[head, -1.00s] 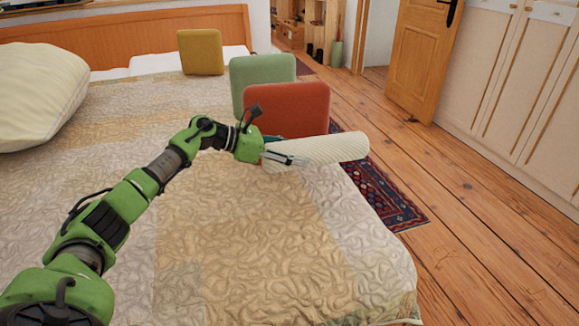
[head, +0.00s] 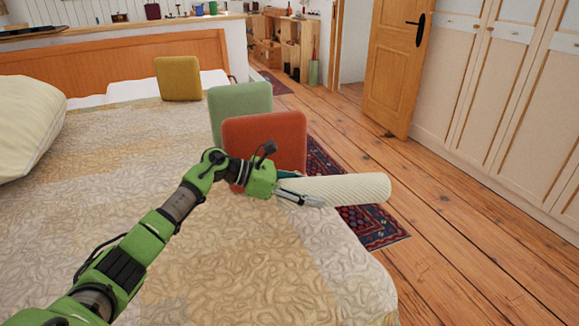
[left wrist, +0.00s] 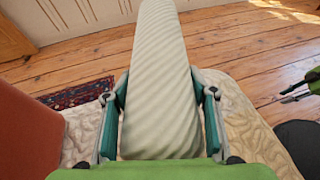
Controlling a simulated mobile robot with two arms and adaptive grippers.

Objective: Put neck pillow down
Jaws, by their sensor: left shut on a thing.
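The neck pillow (head: 345,189) is a cream, ribbed roll. My left gripper (head: 300,198) is shut on its near end. The pillow lies level and points right, its far end over the edge of the bed (head: 250,262). In the left wrist view the pillow (left wrist: 160,75) runs straight away between the two fingers of my left gripper (left wrist: 160,115), with the wooden floor beyond. I cannot tell whether the pillow touches the quilt.
Red (head: 265,140), green (head: 240,103) and yellow (head: 178,78) cushions stand along the bed's right side. A large cream pillow (head: 25,125) is at the left. A patterned rug (head: 370,228) lies on the wooden floor (head: 460,240). The middle of the quilt is clear.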

